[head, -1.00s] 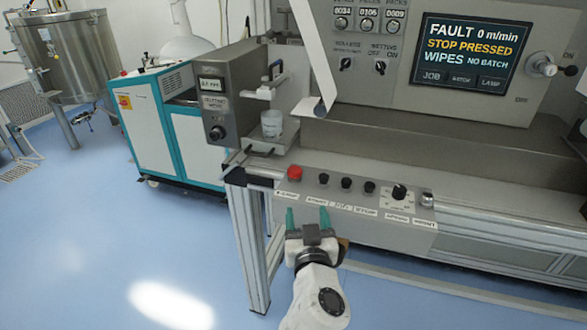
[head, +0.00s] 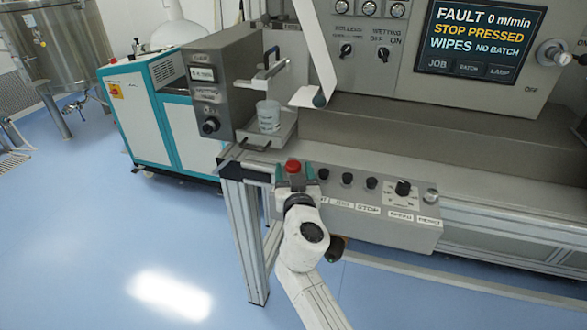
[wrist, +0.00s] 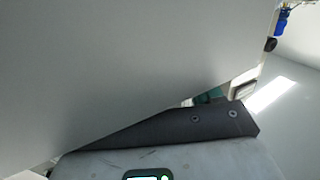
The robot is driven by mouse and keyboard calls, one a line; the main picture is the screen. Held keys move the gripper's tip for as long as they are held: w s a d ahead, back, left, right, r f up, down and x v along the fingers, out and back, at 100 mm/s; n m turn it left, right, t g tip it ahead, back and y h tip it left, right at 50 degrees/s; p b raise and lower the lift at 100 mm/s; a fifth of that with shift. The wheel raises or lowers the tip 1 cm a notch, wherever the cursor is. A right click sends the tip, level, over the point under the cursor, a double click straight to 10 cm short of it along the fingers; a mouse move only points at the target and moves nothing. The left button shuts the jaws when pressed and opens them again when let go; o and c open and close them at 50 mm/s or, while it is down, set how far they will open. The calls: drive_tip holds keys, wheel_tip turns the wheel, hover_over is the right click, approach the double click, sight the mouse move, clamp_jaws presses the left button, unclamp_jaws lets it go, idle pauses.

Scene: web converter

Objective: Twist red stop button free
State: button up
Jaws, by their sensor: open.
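The red stop button (head: 293,166) sits at the left end of the grey control box (head: 375,230), on its top face. My gripper (head: 295,174) is at that end of the box, with one green fingertip to the left of the button and one to the right. The jaws are apart, and I cannot tell whether either finger touches the button. The gripper's body hides the button's lower part and the label below it. The display (head: 470,43) reads FAULT, 0 m/min, STOP PRESSED. The wrist view shows mostly a plain grey surface, and I cannot make out the button there.
Several black knobs (head: 347,180) stand along the box to the right of the button. A white web strip (head: 319,55) hangs above. The blue floor at left is clear.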

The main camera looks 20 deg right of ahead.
drive_tip(key=shift+w+d, duration=0.15)
drive_tip(key=shift+w, duration=0.5)
drive_tip(key=shift+c, duration=0.3)
drive_tip(key=c, duration=0.9)
